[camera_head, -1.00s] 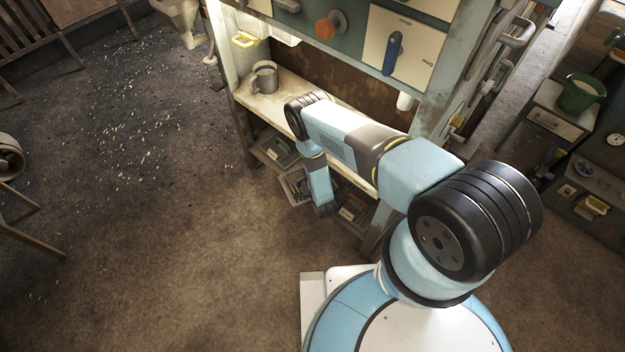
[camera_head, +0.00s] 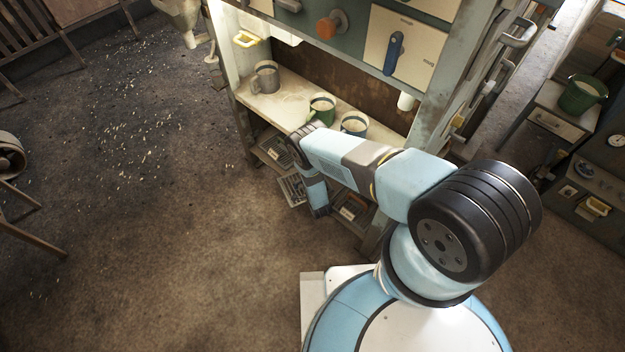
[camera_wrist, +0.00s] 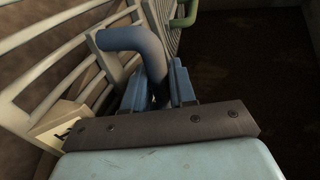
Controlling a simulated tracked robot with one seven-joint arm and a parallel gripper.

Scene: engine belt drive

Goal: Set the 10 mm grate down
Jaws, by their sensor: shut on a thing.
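In the wrist view my gripper (camera_wrist: 158,88) is shut on a bent blue-grey handle (camera_wrist: 132,38). Cream slats of a grate (camera_wrist: 60,58) lie left of and behind the handle; how the handle joins them is hidden. A pale tag (camera_wrist: 62,122) with a dark, partly hidden mark is at lower left. In the head view a slatted grate (camera_head: 293,189) shows beside my wrist, at the front of the low shelf. My fingertips are hidden there, and I cannot tell whether the grate touches the shelf.
Other grates lie in the low bays, at left (camera_head: 274,150) and right (camera_head: 352,208). Above, the bench shelf (camera_head: 290,100) holds a grey mug (camera_head: 265,78), a green mug (camera_head: 321,109) and a blue mug (camera_head: 354,124). A green handle (camera_wrist: 185,14) shows in the wrist view.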

